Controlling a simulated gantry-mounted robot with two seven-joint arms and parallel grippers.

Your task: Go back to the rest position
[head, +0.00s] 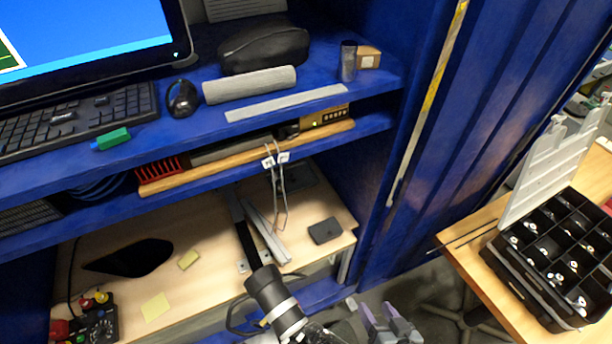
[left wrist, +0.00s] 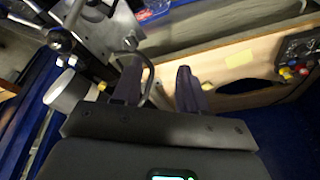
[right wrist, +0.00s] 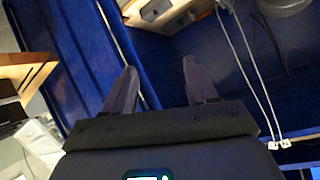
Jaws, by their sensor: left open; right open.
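My right gripper (head: 380,312) shows at the bottom edge of the head view, in front of the blue workstation and left of the wooden side table. Its two fingers stand apart in the right wrist view (right wrist: 160,68), with nothing between them and blue panels beyond. My left gripper is not clearly seen in the head view. In the left wrist view (left wrist: 158,78) its fingers are apart, and a dark curved rod or cable shows behind the gap. I cannot tell how far off that rod is.
The blue workstation shelf (head: 388,85) holds a keyboard (head: 75,118), mouse (head: 183,98) and black case (head: 264,48). A dark jointed device with a pale ring (head: 270,290) rises before the lower wooden board (head: 215,285). An open black organizer (head: 530,278) sits on the side table (head: 462,240).

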